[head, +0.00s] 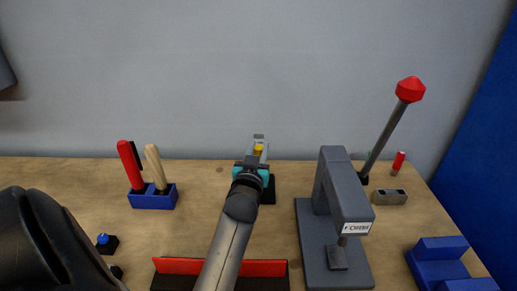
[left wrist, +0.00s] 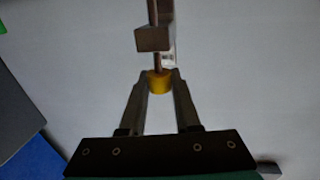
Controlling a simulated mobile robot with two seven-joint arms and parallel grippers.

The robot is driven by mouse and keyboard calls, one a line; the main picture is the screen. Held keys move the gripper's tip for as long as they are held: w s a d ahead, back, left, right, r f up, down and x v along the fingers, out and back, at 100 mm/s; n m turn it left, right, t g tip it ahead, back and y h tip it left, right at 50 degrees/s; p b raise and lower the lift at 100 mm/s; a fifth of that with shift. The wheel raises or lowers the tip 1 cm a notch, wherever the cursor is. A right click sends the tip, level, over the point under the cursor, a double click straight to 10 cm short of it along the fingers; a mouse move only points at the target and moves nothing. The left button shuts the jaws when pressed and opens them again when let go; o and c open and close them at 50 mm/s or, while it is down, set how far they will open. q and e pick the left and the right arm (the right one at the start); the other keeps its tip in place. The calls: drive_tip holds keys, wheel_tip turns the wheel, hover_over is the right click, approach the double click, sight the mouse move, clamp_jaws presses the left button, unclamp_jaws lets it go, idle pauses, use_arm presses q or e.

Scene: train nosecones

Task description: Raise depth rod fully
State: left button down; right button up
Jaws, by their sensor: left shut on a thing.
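The depth rod (left wrist: 157,62) shows in the left wrist view as a thin rod running into a brownish-grey block (left wrist: 153,40). A yellow knob (left wrist: 159,81) sits at the rod's near end, and it also shows in the head view (head: 258,148). My left gripper (left wrist: 160,76) is shut on the yellow knob, one finger on each side. In the head view my left gripper (head: 256,163) is at the grey stand with a black base (head: 269,190), and my arm hides most of that stand. My right gripper is not in view.
A grey press (head: 342,190) stands right of my arm, with a red-knobbed lever (head: 410,90) behind it. A blue holder (head: 153,198) with red and wooden handles stands left. A red-edged tray (head: 170,266) lies in front. Blue blocks (head: 440,262) are at front right.

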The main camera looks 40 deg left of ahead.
use_arm(q)
drive_tip(key=shift+r+p, duration=0.5)
drive_tip(key=shift+r, duration=0.3)
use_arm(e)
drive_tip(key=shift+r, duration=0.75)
use_arm(q)
drive_tip(key=c, duration=0.6)
unclamp_jaws()
drive_tip(key=shift+f, duration=0.1)
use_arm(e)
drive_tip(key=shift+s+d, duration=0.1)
